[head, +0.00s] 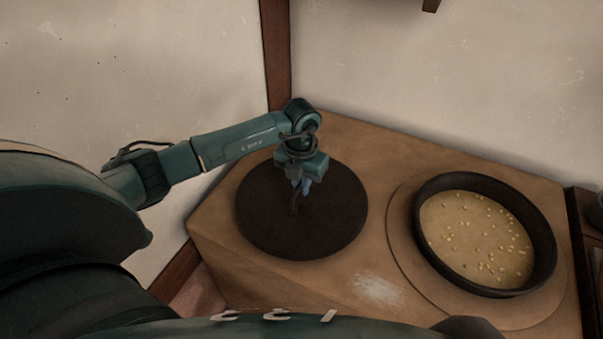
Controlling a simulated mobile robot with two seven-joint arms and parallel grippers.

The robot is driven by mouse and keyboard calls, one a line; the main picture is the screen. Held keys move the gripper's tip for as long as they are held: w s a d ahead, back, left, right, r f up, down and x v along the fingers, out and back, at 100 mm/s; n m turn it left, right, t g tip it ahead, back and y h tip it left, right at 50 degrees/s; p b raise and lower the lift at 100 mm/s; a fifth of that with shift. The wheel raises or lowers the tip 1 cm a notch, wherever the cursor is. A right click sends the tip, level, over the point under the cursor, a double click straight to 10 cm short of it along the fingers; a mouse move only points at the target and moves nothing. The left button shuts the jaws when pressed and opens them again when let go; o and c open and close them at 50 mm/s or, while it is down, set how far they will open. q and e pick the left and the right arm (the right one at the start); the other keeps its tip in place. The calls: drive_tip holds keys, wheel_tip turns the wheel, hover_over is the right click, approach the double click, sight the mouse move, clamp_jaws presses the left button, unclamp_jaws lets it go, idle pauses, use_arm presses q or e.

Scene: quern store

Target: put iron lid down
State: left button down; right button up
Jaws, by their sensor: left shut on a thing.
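The iron lid (335,215) is a dark, flat, round disc at the left part of the tan counter. My left gripper (297,196) points down over the middle of the lid and is shut on its small handle, which the fingers partly hide. The lid looks level. I cannot tell whether it touches the counter or hangs just above it. My right gripper is not in view.
A dark round pan (545,245) with yellowish grainy contents sits in a round ledge on the right of the counter (350,135). A pale powdery patch (380,288) lies between lid and pan. Walls stand close behind and left.

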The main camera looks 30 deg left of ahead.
use_arm(q)
drive_tip(key=shift+w, duration=0.1)
drive_tip(key=shift+f, duration=0.2)
drive_tip(key=c, duration=1.5)
unclamp_jaws()
drive_tip(key=shift+f, duration=0.1)
